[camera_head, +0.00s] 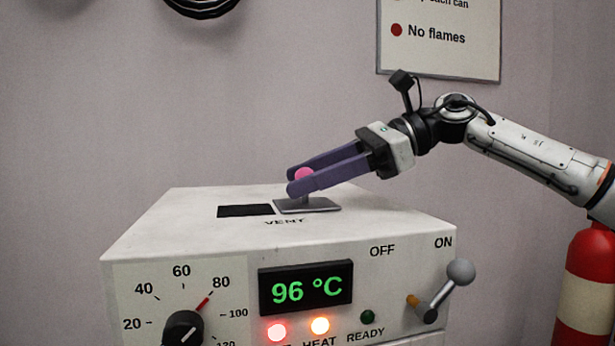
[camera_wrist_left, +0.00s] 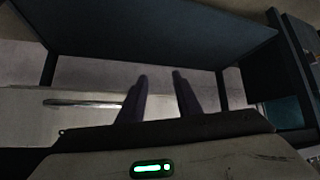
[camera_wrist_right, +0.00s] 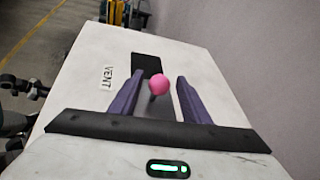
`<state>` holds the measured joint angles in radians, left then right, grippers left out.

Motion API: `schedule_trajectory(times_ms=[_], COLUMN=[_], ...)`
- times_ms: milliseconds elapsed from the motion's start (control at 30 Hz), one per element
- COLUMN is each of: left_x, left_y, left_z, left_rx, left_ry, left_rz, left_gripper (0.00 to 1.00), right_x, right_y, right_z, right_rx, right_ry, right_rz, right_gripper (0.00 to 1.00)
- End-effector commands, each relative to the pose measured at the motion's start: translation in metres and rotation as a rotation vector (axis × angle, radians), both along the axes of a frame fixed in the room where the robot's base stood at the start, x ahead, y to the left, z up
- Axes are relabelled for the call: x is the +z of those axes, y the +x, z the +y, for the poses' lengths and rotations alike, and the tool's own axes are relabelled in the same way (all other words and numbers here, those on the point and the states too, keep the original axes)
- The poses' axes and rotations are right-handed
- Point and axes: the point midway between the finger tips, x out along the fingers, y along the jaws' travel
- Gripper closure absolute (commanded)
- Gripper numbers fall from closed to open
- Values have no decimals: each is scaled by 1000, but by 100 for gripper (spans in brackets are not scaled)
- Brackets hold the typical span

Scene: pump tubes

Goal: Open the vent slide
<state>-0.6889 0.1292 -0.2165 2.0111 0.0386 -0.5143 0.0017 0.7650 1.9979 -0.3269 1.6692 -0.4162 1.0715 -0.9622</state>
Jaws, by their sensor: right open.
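The vent slide (camera_head: 322,206) is a grey plate with a pink ball knob (camera_head: 304,174) on a short stem, on top of the white machine. A dark vent opening (camera_head: 246,211) shows to its left, with the word VENT in front. My right gripper (camera_head: 296,181) is open, its purple fingers on either side of the pink knob. In the right wrist view the knob (camera_wrist_right: 159,84) stands between the fingertips, with a gap to each finger, and the dark opening (camera_wrist_right: 146,64) lies beyond it. My left gripper (camera_wrist_left: 160,78) shows only in the left wrist view, open and empty, away from the machine.
The machine's front (camera_head: 215,275) has a dial (camera_head: 184,329), a display reading 96 °C (camera_head: 306,287) and a lever (camera_head: 445,285) on the right. A red fire extinguisher (camera_head: 588,265) stands to the right. The wall is behind the machine.

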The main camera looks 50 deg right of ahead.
Motion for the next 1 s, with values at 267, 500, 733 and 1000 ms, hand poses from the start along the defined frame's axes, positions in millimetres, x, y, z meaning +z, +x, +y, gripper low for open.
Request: schedule_trajectory(times_ms=[267, 500, 733, 1000], left_x=[-7, -9, -7, -8], left_y=[0, 0, 1, -1], left_z=[0, 0, 0, 0], left_rx=[0, 0, 0, 1], left_ry=[-1, -3, -3, -2], left_rz=[0, 0, -2, 1], left_gripper=[69, 69, 69, 69], right_x=[13, 30, 39, 39], right_y=[-24, -58, -74, -75], right_z=[-20, -47, -59, -60], right_rx=[-4, -3, -2, -1], right_ry=[0, 1, 0, 0], right_rz=[-6, -4, 0, 0], right_gripper=[57, 57, 57, 57])
